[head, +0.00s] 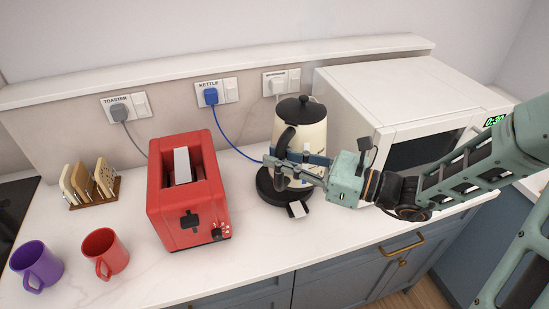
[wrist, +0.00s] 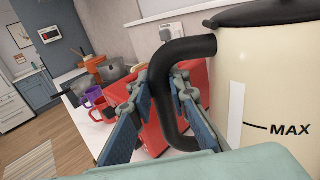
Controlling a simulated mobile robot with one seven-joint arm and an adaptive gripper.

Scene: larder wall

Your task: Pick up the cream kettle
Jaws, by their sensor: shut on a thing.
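The cream kettle (head: 312,135) has a black lid and a black handle (head: 284,140). It is upright over a round black base (head: 272,194) on the counter. I cannot tell whether it touches the base, as my gripper hides part of its lower body. My gripper (head: 285,164) reaches in from the right, in front of the kettle, and is shut on the handle. In the wrist view the handle (wrist: 172,110) passes between the two fingers (wrist: 162,85), and the kettle body (wrist: 265,100) with its MAX mark is at the right.
A red toaster (head: 188,198) stands left of the kettle, and a white microwave (head: 375,95) stands close behind it at the right. A toast rack (head: 92,187), a purple mug (head: 38,266) and a red mug (head: 106,254) are farther left. A blue cord (head: 235,140) runs from the KETTLE socket.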

